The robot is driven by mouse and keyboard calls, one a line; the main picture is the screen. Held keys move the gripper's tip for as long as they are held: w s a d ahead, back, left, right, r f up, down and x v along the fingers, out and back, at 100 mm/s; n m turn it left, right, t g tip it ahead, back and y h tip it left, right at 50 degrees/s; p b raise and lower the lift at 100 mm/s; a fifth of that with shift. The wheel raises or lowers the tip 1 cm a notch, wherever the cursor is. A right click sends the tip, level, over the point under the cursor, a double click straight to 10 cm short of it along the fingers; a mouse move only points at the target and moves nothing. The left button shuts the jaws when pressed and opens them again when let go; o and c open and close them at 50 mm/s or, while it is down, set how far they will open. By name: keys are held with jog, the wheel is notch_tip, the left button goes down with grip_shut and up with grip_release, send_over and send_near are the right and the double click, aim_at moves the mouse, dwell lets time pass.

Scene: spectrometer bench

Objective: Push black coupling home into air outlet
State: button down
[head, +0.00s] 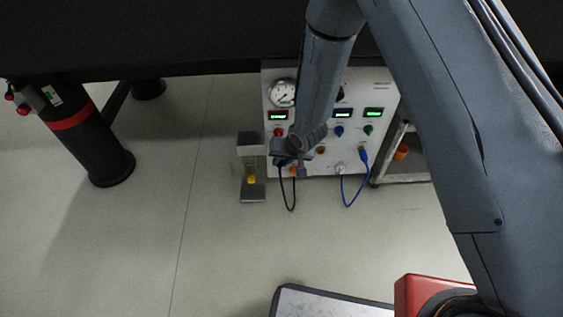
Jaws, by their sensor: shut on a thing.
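My gripper (284,158) is at the lower left of the white instrument panel, shut on the black coupling, which is mostly hidden by the jaws and wrist. A black hose (289,207) hangs from the gripper in a loop and rises to an orange fitting (293,171) at the panel's lower edge. The air outlet is not clearly visible; the gripper and arm cover that part of the panel. I cannot tell how far the coupling sits in an outlet.
The panel (355,91) carries a round gauge (283,93), lit displays and coloured knobs. A blue hose (347,205) loops at its lower right. A grey stand (252,192) with a yellow piece is close on the left. A black table leg (101,150) stands farther left; the floor between is clear.

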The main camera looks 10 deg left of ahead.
jog(key=shift+w+a+r+p, duration=0.1)
jog(key=shift+w+a+p, duration=0.1)
jog(key=shift+w+p, duration=0.25)
dwell(1.1)
jog(key=c, duration=1.5)
grip_release()
jog(key=shift+w, duration=0.1)
jog(key=shift+c, duration=0.2)
jog(key=p+v, duration=0.2)
jog(key=v, duration=0.6)
